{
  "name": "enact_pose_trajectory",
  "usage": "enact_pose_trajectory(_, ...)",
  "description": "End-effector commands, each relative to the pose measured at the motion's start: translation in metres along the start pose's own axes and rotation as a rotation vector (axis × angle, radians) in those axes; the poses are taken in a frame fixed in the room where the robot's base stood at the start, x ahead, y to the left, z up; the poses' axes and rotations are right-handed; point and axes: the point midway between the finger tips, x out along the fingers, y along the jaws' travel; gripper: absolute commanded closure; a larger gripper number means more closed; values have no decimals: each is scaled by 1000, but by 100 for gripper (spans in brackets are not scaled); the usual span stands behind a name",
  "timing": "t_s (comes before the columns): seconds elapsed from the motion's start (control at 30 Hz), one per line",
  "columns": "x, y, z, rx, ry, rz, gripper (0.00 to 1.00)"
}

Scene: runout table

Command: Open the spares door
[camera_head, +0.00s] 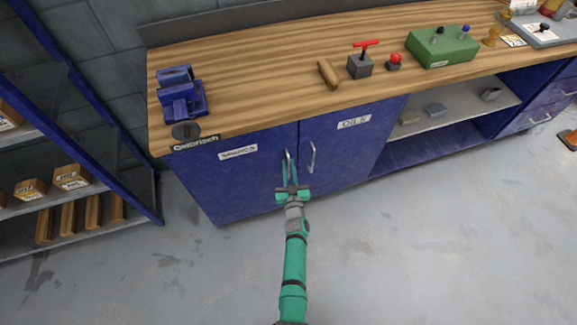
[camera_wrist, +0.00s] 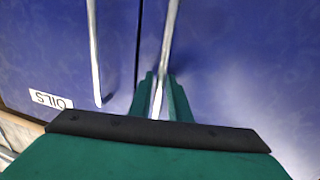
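The spares door (camera_head: 230,178) is the blue left door of the cabinet under the wooden bench, with a white label that is hard to read. It looks closed, level with the oils door (camera_head: 345,150) on its right. Its upright metal bar handle (camera_head: 288,155) is near the seam; it also shows in the wrist view (camera_wrist: 168,40). My gripper (camera_head: 288,166) is at the lower part of this handle. In the wrist view, its green fingers (camera_wrist: 160,85) are close together on both sides of the bar and appear shut on it. The exact contact is partly hidden.
The oils door handle (camera_head: 311,157) is close to the right of my gripper. A shelf rack (camera_head: 75,190) stands at the left. Open shelves (camera_head: 455,115) are right of the doors. The grey floor (camera_head: 400,260) in front is clear.

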Motion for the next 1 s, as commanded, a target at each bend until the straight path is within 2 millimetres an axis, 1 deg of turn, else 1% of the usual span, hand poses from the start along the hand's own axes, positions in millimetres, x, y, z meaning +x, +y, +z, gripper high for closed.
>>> enact_pose_trajectory(0.1, 4, 0, 0, 0, 0, 0, 83)
enact_pose_trajectory(0.33, 4, 0, 0, 0, 0, 0, 83)
enact_pose_trajectory(0.37, 4, 0, 0, 0, 0, 0, 85)
enact_pose_trajectory(0.4, 4, 0, 0, 0, 0, 0, 95)
enact_pose_trajectory(0.43, 4, 0, 0, 0, 0, 0, 100)
enact_pose_trajectory(0.77, 1, -2, 0, 0, 0, -3, 100)
enact_pose_trajectory(0.87, -5, -4, 1, 1, -1, -7, 100)
enact_pose_trajectory(1.0, -17, -13, 1, 0, -1, -20, 100)
